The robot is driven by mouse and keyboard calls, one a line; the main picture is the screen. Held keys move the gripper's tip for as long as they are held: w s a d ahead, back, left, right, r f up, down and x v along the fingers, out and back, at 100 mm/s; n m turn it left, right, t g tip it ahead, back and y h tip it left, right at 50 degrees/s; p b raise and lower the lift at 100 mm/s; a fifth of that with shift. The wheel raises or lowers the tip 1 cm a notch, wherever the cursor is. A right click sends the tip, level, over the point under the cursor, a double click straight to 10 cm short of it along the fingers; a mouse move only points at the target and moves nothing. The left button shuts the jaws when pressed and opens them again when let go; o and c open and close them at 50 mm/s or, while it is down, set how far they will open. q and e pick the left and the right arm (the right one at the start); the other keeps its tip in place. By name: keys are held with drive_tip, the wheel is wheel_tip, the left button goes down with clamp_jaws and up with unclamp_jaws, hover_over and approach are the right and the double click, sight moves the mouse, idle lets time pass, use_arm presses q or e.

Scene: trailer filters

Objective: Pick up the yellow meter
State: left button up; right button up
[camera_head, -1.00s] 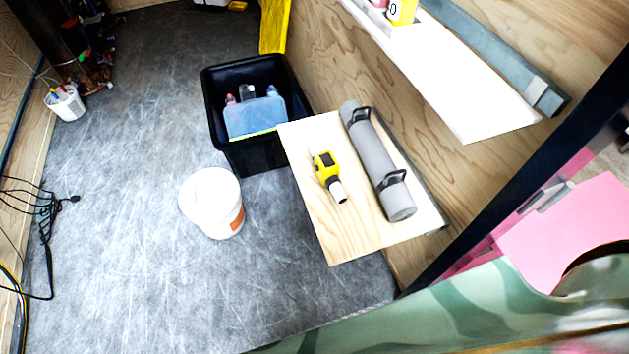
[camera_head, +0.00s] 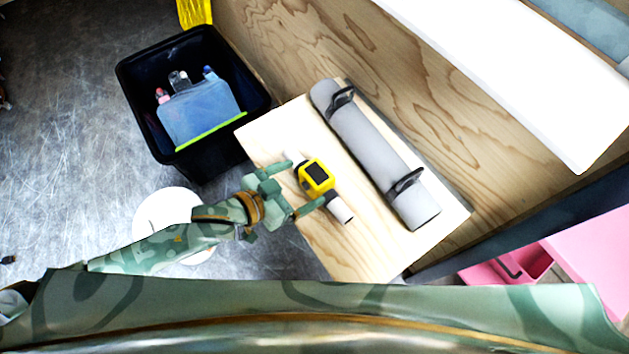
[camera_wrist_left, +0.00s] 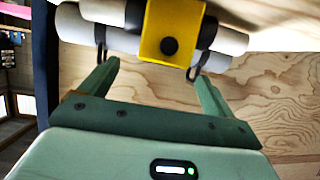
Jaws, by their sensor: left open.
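The yellow meter (camera_head: 317,178) has a dark screen and pale ends. It lies on a light wooden shelf (camera_head: 345,255) in the head view. My left gripper (camera_head: 306,185) is open, its two fingers reaching toward the meter from the left, one near each pale end. In the left wrist view the meter's yellow body (camera_wrist_left: 172,30) is ahead of the open fingers, centred between them. I cannot tell whether a finger touches it. My right gripper is not in view.
A grey rolled mat (camera_head: 375,150) with black straps lies on the shelf just right of the meter. A black bin (camera_head: 150,130) with bottles stands at upper left. A white bucket (camera_head: 150,212) is below my left arm. A plywood wall borders the shelf.

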sight(315, 174)
use_arm(q)
drive_tip(key=shift+x, duration=1)
drive_tip(key=shift+w+d+f+b, duration=0.3)
drive_tip(key=shift+w+b, duration=0.05)
drive_tip(key=shift+w, duration=0.1)
drive_tip(key=b+x, duration=0.2)
drive_tip(key=x, duration=0.2)
drive_tip(key=shift+w+d+f, duration=0.1)
drive_tip(key=shift+w+d, duration=0.15)
drive_tip(key=shift+w, duration=0.05)
drive_tip(key=c, duration=1.2)
